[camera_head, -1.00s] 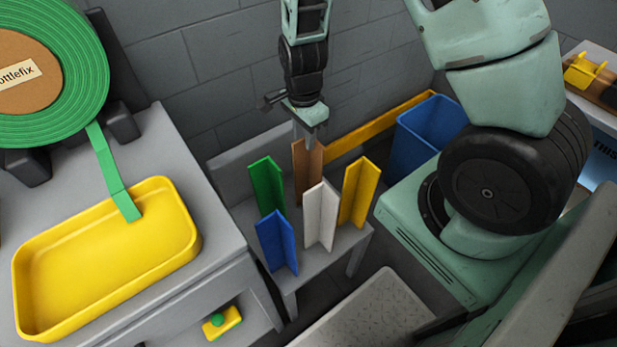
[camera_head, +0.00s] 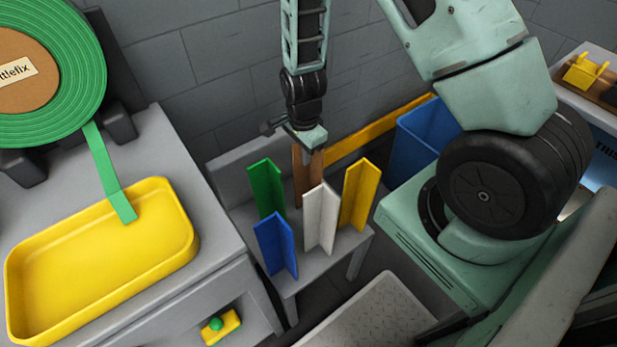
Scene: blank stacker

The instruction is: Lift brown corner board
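The brown corner board (camera_head: 299,184) stands upright at the back of a small grey stand (camera_head: 325,262), partly hidden by the white board. My gripper (camera_head: 308,156) points down right at the top of the brown board, and its fingers overlap the board's upper end. I cannot tell whether the fingers touch the board or how far apart they are.
Around it stand a green board (camera_head: 265,188), a white board (camera_head: 321,216), a yellow board (camera_head: 358,194) and a blue board (camera_head: 276,243). A blue bin (camera_head: 421,150) is behind to the right. A yellow tray (camera_head: 100,262) lies on the left counter. A grey wall (camera_head: 220,75) is close behind.

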